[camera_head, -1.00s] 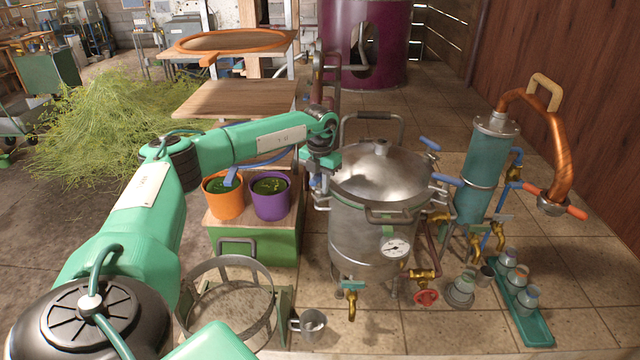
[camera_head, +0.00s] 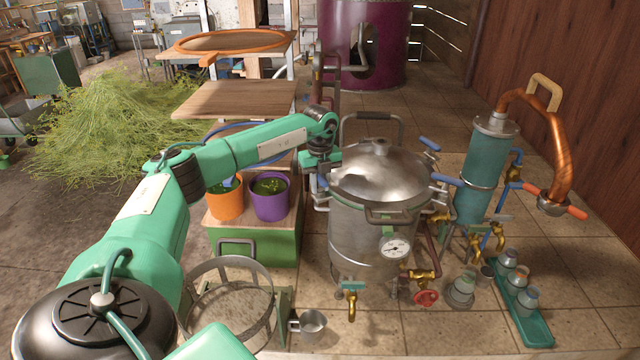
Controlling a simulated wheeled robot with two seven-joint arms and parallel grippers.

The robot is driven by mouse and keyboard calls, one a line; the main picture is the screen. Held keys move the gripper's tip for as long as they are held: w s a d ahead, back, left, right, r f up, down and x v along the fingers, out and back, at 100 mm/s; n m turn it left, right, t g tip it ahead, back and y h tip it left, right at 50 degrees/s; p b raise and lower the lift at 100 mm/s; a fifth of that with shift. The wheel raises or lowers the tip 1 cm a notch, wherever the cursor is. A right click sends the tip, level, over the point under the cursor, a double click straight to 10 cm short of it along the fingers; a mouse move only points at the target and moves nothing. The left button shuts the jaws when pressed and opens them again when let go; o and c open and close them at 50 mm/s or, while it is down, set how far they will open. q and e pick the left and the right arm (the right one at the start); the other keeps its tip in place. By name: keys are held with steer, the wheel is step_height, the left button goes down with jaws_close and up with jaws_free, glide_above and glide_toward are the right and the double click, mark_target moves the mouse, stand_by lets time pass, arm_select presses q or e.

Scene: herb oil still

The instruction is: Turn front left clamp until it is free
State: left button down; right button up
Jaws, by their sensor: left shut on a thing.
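The steel still pot (camera_head: 372,240) stands on the tiled floor with its domed lid (camera_head: 380,172) on. My left gripper (camera_head: 320,188) is at the left side of the pot's rim, pointing down. It is shut on the front left clamp, which is mostly hidden behind the gripper and wrist. Two other clamps with blue handles show on the right side of the rim, one at the back (camera_head: 430,144) and one at the front (camera_head: 447,180). My right gripper is not in view.
An orange pot (camera_head: 225,203) and a purple pot (camera_head: 270,205) stand on a green box (camera_head: 262,243) left of the still. A teal condenser (camera_head: 482,170) with a copper pipe (camera_head: 562,160) stands to the right. A metal cup (camera_head: 310,324) is in front.

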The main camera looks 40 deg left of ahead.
arm_select(q)
steer(key=c, duration=2.2)
jaws_free()
steer(key=shift+a+r+n, duration=0.1)
steer(key=shift+n, duration=1.2)
steer(key=c, duration=2.2)
jaws_free()
steer(key=c, duration=2.2)
jaws_free()
steer(key=c, duration=1.3)
jaws_free()
